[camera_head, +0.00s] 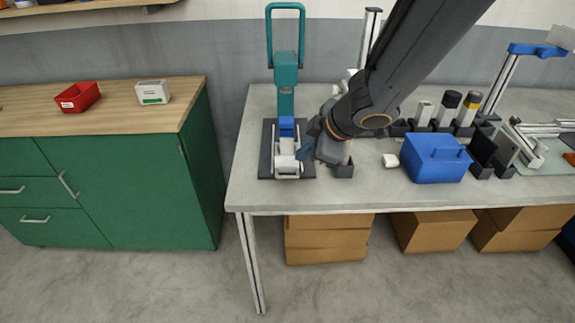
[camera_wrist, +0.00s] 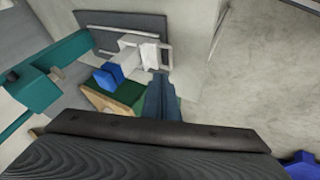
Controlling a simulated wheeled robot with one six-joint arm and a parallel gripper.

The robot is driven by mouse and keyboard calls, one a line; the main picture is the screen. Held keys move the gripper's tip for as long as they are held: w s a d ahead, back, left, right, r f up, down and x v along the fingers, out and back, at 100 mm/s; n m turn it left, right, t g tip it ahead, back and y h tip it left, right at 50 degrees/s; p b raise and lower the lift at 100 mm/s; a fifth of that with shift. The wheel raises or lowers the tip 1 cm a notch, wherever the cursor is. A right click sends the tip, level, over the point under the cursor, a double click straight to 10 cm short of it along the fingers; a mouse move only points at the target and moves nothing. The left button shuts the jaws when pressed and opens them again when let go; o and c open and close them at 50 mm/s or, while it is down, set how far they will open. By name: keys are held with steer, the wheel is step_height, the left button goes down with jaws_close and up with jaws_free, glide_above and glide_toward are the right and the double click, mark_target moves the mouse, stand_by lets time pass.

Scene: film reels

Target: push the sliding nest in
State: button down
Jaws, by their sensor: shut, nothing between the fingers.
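The teal press (camera_head: 285,85) with its tall loop handle stands on a dark base plate (camera_head: 266,165) at the table's left end. The pale sliding nest (camera_head: 287,167) sits on the plate's front part, in front of the press column. A blue block (camera_head: 287,124) shows just behind it; whether they touch is unclear. In the wrist view, the nest (camera_wrist: 150,56) has a light frame at its outer end. My gripper (camera_head: 304,149) is shut and empty, close to the nest's right side. In the wrist view, its fingertips (camera_wrist: 158,80) are near the nest; contact cannot be told.
A white block (camera_head: 390,160) and a blue caddy (camera_head: 437,158) lie farther right, with several cylinders behind. The table's front edge (camera_head: 400,207) is near. A green cabinet (camera_head: 120,180) stands left, across a gap.

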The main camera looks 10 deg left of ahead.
mark_target(286, 166)
steer(key=b+x, duration=0.2)
steer(key=x, duration=0.3)
steer(key=b+x, duration=0.2)
steer(key=x, duration=0.3)
steer(key=shift+s+a, duration=0.15)
steer(key=shift+a, duration=0.15)
